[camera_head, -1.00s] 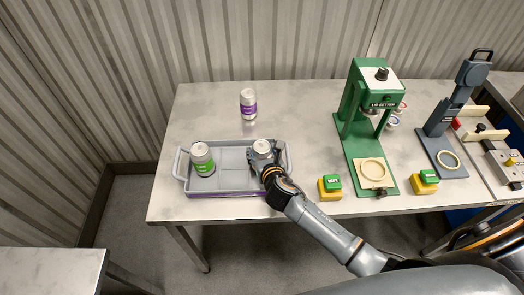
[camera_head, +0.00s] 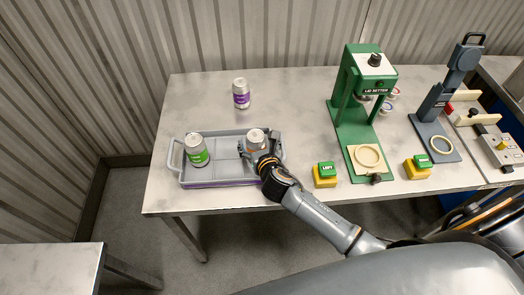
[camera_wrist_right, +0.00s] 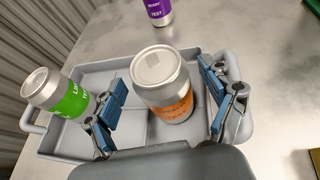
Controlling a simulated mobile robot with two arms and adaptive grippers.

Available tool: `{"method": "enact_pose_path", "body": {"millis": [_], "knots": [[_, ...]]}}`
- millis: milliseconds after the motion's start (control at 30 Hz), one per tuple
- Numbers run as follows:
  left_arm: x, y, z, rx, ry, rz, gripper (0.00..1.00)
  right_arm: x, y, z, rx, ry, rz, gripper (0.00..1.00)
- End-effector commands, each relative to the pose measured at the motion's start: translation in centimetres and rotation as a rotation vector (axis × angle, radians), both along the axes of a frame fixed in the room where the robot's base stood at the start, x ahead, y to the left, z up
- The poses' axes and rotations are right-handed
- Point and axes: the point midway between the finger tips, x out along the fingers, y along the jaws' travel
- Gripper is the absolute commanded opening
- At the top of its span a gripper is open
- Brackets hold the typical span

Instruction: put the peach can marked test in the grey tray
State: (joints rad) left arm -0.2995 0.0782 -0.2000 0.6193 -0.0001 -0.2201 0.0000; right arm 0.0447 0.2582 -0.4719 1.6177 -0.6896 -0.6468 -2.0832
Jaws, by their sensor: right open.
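The peach can (camera_head: 256,141), with a silver lid and an orange label, stands in the right part of the grey tray (camera_head: 225,182). In the right wrist view the can (camera_wrist_right: 162,86) is between the blue finger pads, with gaps on both sides. My right gripper (camera_head: 258,150) is open around it, low over the tray's right end; the gripper also shows in the wrist view (camera_wrist_right: 160,108). The can's lower part is partly hidden in the head view. My left gripper is not in view.
A green-labelled can (camera_head: 196,150) stands in the tray's left part. A purple-labelled can (camera_head: 241,94) stands on the table (camera_head: 295,110) behind the tray. A green lid setter (camera_head: 350,110), yellow button boxes (camera_head: 325,177) and a grey press (camera_head: 436,110) stand to the right.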

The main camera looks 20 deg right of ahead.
Motion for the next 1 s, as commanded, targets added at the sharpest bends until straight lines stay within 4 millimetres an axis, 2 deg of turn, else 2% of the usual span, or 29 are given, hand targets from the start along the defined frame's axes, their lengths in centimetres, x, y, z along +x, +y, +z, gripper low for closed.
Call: {"method": "enact_pose_path", "body": {"millis": [300,500,700,1000], "knots": [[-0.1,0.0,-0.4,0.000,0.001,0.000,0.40,-6.1,0.6,2.3,0.002,0.001,0.002,0.82],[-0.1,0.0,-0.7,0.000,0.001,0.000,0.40,-8.9,0.8,3.6,0.001,0.000,0.001,0.82],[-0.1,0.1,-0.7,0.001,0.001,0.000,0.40,-9.9,0.8,4.1,0.001,0.000,0.000,0.82],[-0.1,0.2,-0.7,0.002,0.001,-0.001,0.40,-9.9,0.9,4.1,0.001,-0.001,0.000,0.82]]}}
